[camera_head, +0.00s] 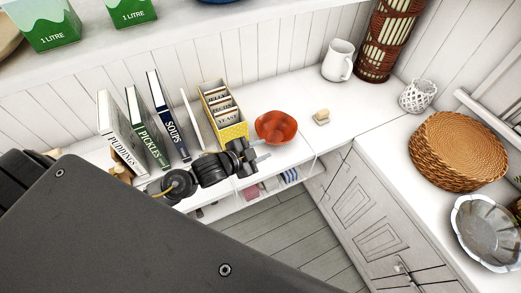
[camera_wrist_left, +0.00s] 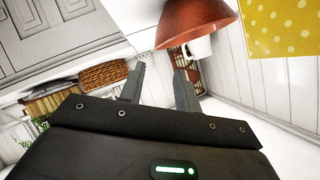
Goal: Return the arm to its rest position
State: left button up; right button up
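My left gripper (camera_head: 254,155) is beside the red-orange bowl (camera_head: 276,127) and the yellow dotted recipe box (camera_head: 222,113), in front of the counter. In the left wrist view its two fingers (camera_wrist_left: 158,85) stand apart with nothing between them. The bowl (camera_wrist_left: 195,20) shows above the fingers there, and the yellow dotted box (camera_wrist_left: 280,27) is at the upper right. My dark left arm crosses the lower left of the head view. My right gripper is not in view.
Upright books (camera_head: 147,127) stand left of the box. A small tan block (camera_head: 322,117), white pitcher (camera_head: 338,61), wicker basket (camera_head: 458,151) and metal bowl (camera_head: 487,231) are to the right. A lower shelf (camera_head: 228,207) holds small items. Open floor (camera_head: 290,235) lies in front of the cabinets.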

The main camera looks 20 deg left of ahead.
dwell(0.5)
pick_arm(q)
jog(key=s+a+f+n+g+y, duration=0.3)
jog(key=s+n+g, duration=0.15)
jog(key=s, duration=0.65)
jog(key=s+a+f+n+g+y, duration=0.2)
jog(key=s+n+g, duration=0.25)
jog(key=s, duration=0.65)
notch_tip(320, 180, down, 27)
jog(key=s+b, duration=0.1)
jog(key=s+a+f+g+b, duration=0.1)
jog(key=s+a+f+g, duration=0.1)
jog(key=s+f, duration=1.5)
jog(key=shift+a+f, duration=0.25)
jog(key=shift+a, duration=0.2)
